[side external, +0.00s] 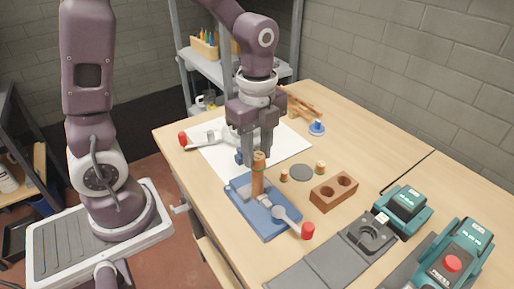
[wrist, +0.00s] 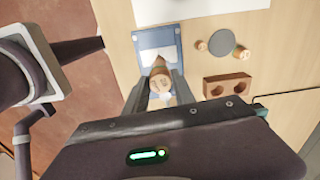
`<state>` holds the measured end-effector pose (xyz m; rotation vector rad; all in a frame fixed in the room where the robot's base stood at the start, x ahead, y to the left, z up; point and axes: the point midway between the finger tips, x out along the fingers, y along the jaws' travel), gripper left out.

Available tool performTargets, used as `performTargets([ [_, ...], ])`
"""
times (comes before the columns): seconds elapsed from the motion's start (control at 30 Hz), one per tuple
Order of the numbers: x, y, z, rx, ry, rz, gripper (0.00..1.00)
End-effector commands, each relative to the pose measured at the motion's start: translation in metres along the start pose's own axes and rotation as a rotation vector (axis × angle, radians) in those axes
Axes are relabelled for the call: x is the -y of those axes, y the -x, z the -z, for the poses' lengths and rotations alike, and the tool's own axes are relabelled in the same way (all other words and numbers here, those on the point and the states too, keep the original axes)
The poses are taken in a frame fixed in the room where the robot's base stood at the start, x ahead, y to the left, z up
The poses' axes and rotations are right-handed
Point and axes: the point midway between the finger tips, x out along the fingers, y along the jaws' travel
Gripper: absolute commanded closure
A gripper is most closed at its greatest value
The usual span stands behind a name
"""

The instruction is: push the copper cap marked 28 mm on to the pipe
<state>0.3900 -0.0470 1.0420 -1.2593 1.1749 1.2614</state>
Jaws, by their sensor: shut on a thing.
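My gripper (side external: 259,157) points down over the upright copper pipe (side external: 257,185) and is shut on a copper cap (side external: 260,156) at the pipe's top. In the wrist view the round end of the cap (wrist: 160,82) shows between the fingertips of my gripper (wrist: 160,88). A green ring shows just below the cap. The pipe rises from a blue base (side external: 237,190), also seen in the wrist view (wrist: 172,38). The size mark is too small to read. I cannot tell how far the cap sits over the pipe.
Two small copper fittings (side external: 284,175) (side external: 320,167) stand beside a grey disc (side external: 301,172). A brown block with two holes (side external: 334,191) lies right of the base. Teal devices (side external: 403,208) stand at right. White paper (side external: 285,146) lies behind.

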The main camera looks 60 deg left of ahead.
Motion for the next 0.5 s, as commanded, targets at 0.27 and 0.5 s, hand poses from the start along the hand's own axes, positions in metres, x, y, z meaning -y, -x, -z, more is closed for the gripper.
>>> performTargets([
  [0.27, 0.0001, -0.0056, 0.0, 0.0, 0.0, 0.0, 1.0],
  [0.5, 0.0, -0.0105, 0.0, 0.0, 0.0, 0.0, 1.0],
])
